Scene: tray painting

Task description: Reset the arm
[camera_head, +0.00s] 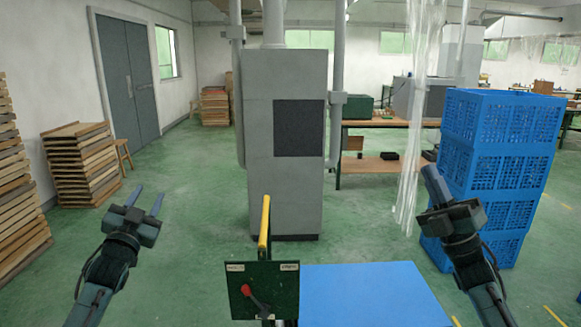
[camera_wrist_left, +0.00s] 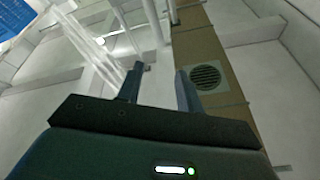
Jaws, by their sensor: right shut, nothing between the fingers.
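My left gripper (camera_head: 146,199) is at the left of the head view, raised over the green floor. Its two fingers are apart with nothing between them. In the left wrist view the left gripper (camera_wrist_left: 161,80) also shows its fingers spread and empty, pointing towards the walls and ceiling. My right gripper (camera_head: 433,182) is at the right of the head view, in front of the blue crates. Its fingers are together and hold nothing. Neither gripper touches anything.
A green panel with a red knob (camera_head: 262,289) and yellow handle stands front centre, beside a blue-topped surface (camera_head: 372,295). A grey cabinet (camera_head: 283,190) is behind it. Stacked blue crates (camera_head: 490,150) stand right, wooden tray stacks (camera_head: 82,165) left. Floor between is clear.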

